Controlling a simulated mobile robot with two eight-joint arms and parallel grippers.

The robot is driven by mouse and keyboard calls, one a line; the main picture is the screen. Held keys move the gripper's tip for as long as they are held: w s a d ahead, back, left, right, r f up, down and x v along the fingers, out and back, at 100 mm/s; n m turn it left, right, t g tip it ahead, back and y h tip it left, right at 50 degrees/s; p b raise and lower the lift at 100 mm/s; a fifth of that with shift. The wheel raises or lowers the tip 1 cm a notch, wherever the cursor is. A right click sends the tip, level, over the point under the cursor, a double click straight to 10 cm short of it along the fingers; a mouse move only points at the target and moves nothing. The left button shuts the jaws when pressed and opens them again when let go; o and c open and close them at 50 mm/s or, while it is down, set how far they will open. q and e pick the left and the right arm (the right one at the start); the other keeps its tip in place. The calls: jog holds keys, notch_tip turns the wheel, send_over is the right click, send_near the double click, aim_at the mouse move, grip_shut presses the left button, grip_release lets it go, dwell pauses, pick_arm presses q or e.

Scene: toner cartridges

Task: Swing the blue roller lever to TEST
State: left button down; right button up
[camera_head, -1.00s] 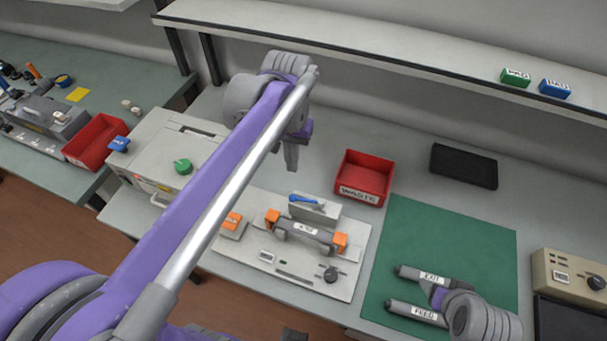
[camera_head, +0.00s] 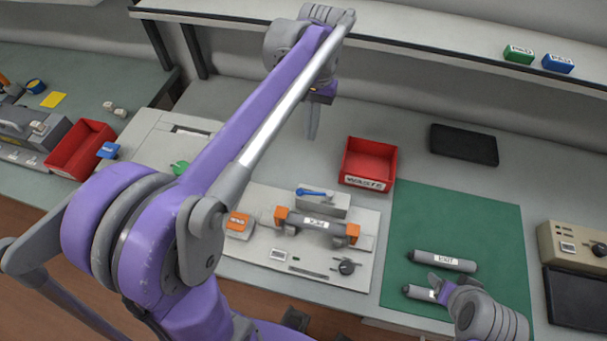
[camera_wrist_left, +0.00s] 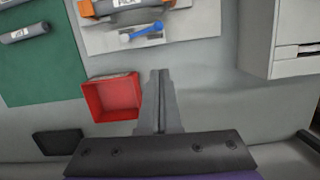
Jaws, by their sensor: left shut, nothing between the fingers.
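The blue roller lever (camera_head: 315,192) lies nearly level across the grey block (camera_head: 325,204) on the pale unit. In the left wrist view the blue lever (camera_wrist_left: 148,30) is near the top, ahead of my fingertips and apart from them. No TEST marking is readable. My left gripper (camera_head: 312,122) is shut and empty, pointing down behind the unit. Its closed fingers also show in the left wrist view (camera_wrist_left: 160,80). My right gripper (camera_head: 442,286) is over the green mat by the lower grey roller (camera_head: 418,292); its opening is unclear.
A roller with orange ends (camera_head: 317,224) lies in front of the lever. A black tray (camera_head: 463,144) is behind the green mat (camera_head: 460,215). A shelf edge (camera_head: 400,52) runs along the back.

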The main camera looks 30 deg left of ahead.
pick_arm(q)
send_near(314, 194)
jog(key=w+a+f, duration=0.2)
jog(key=a+f, duration=0.2)
jog(key=shift+s+d+f, duration=0.15)
jog(key=shift+s+f, duration=0.65)
jog(key=shift+s, duration=0.05)
jog(key=shift+s+d+f, duration=0.1)
jog(key=shift+s+f, duration=0.3)
jog(key=shift+s, duration=0.2)
jog(key=shift+d, duration=0.1)
